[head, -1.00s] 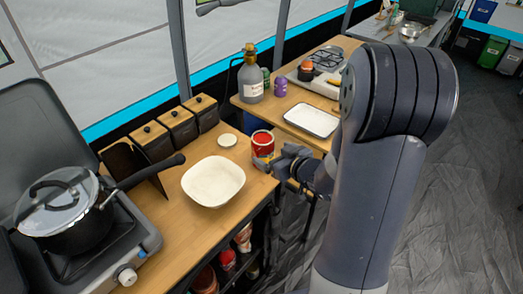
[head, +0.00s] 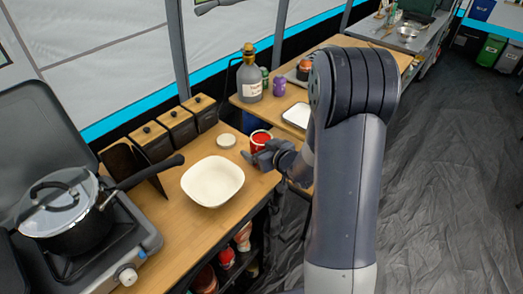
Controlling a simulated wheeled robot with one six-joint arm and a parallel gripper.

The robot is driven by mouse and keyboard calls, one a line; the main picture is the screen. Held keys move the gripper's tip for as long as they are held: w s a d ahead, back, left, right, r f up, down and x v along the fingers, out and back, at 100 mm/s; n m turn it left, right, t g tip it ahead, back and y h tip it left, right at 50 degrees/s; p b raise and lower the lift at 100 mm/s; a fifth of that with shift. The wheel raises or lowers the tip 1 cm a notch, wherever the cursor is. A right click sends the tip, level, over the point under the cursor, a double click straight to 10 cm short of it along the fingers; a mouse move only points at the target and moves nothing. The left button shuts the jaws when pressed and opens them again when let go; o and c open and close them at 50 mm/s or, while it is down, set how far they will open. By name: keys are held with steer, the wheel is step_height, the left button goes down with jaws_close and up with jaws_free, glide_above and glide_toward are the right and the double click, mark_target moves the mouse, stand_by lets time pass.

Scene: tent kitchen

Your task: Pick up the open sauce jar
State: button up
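The open sauce jar (head: 261,138) is a red can-like jar with a dark red open top. It stands upright near the right edge of the wooden counter (head: 178,228). My gripper (head: 257,159) is at the jar, low on its near side, and hides its lower part. One dark finger shows at the jar's lower left; the other finger is not clear. I cannot tell whether the fingers are open around the jar or shut on it. A round pale lid (head: 226,141) lies left of the jar.
A white square bowl (head: 213,182) stands close to the left of my gripper. A lidded pot (head: 65,212) sits on the stove at left. A second table behind holds a grey bottle (head: 249,80) and a white tray (head: 297,115).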

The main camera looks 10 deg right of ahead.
steer(key=c, duration=1.4)
steer(key=shift+r, duration=0.15)
step_height(320, 180, up, 10)
steer(key=p, duration=0.1)
steer(key=shift+f+p, duration=0.25)
steer(key=shift+p, duration=0.15)
steer(key=shift+r, duration=0.15)
